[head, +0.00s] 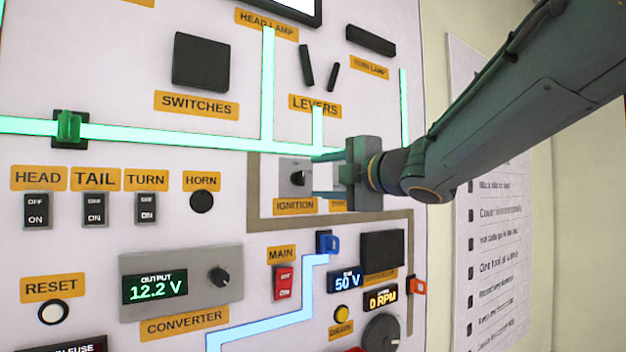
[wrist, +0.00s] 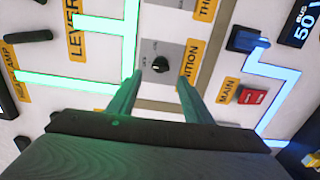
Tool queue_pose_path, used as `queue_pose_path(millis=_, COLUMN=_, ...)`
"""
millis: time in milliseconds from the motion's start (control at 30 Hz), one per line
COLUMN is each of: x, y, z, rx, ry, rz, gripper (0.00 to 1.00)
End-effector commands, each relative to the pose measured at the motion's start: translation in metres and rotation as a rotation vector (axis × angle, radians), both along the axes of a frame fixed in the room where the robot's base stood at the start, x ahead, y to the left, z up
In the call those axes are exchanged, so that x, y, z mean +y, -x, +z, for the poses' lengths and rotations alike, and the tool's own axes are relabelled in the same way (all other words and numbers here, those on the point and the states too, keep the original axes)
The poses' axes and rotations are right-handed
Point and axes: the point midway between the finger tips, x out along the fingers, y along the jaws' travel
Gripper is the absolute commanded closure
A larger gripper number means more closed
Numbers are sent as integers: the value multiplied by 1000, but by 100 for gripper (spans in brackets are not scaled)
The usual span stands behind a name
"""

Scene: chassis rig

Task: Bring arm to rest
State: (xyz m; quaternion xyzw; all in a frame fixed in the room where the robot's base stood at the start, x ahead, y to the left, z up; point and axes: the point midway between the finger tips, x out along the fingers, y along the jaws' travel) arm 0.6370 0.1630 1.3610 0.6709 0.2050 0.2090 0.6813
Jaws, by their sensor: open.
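My arm reaches in from the upper right of the head view, and my gripper (head: 318,175) is in front of the white panel at the ignition switch. In the wrist view my gripper (wrist: 158,85) shows two separated fingers with nothing between them. The ignition switch (head: 300,178) is a black knob on a grey plate; in the wrist view its knob (wrist: 160,64) sits just beyond the fingertips. I cannot tell whether the fingers touch the panel. Part of the plate and of the label beside it is hidden behind my gripper in the head view.
The panel carries a red main switch (head: 284,282), a blue connector (head: 327,242), a converter (head: 182,285) reading 12.2 V and black levers (head: 307,66). Glowing green and blue lines run across it. A printed checklist (head: 492,240) hangs on the wall to the right, behind my arm.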

Motion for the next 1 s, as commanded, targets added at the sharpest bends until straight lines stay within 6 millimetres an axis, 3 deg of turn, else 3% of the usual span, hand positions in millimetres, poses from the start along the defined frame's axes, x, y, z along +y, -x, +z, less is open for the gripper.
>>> queue_pose_path(millis=567, x=-4, y=5, z=-1, rx=3, ry=-1, rz=-1, gripper=54)
queue_pose_path(millis=667, x=-10, y=0, z=-11, rx=36, ry=-23, rz=-30, gripper=54)
queue_pose_path(millis=767, x=-30, y=-11, z=-41, rx=136, ry=-93, rz=-118, gripper=54)
queue_pose_path(millis=867, x=-60, y=-22, z=-91, rx=295, ry=-201, rz=-260, gripper=54)
queue_pose_path(millis=1000, x=-106, y=-18, z=-178, rx=548, ry=-363, rz=-491, gripper=54)
